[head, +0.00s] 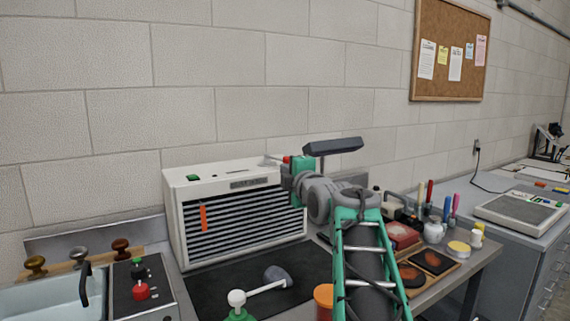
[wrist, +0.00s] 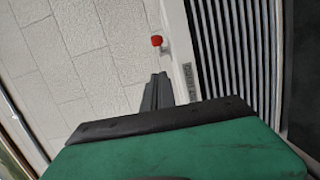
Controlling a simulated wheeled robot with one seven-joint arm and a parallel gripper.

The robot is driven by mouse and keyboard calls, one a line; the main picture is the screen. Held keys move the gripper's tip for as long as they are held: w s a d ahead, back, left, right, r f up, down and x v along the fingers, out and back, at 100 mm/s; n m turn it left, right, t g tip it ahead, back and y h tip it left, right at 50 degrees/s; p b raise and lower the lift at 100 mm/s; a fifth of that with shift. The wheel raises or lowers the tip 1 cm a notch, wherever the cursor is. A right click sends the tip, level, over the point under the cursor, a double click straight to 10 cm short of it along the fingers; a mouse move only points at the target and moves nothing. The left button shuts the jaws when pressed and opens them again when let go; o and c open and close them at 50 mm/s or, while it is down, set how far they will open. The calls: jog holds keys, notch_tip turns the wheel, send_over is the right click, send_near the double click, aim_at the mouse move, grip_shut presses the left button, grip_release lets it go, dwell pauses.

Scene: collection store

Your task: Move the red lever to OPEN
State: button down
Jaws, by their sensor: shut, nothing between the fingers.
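The red lever shows as a red knob (head: 287,159) on a pale stem at the top right end of a white louvred unit (head: 215,172). In the wrist view the red knob (wrist: 157,41) stands at the unit's white edge, beyond my fingertips. My gripper (wrist: 158,78) is shut and empty, and a gap shows between its tips and the knob in that view. In the head view my green gripper body (head: 300,165) is right beside the knob, and the fingers are hidden. A label plate (head: 250,182) on the unit is too small to read.
An orange strip (head: 203,217) hangs on the grille. A control box (head: 140,270) with a red knob stands left. Pots, tools and trays crowd the right. The wall is close behind.

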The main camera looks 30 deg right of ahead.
jog(key=w+d+p, duration=0.2)
jog(key=w+d, duration=0.3)
jog(key=w, duration=0.2)
jog(key=shift+w+f, duration=0.2)
jog(key=shift+w, duration=0.2)
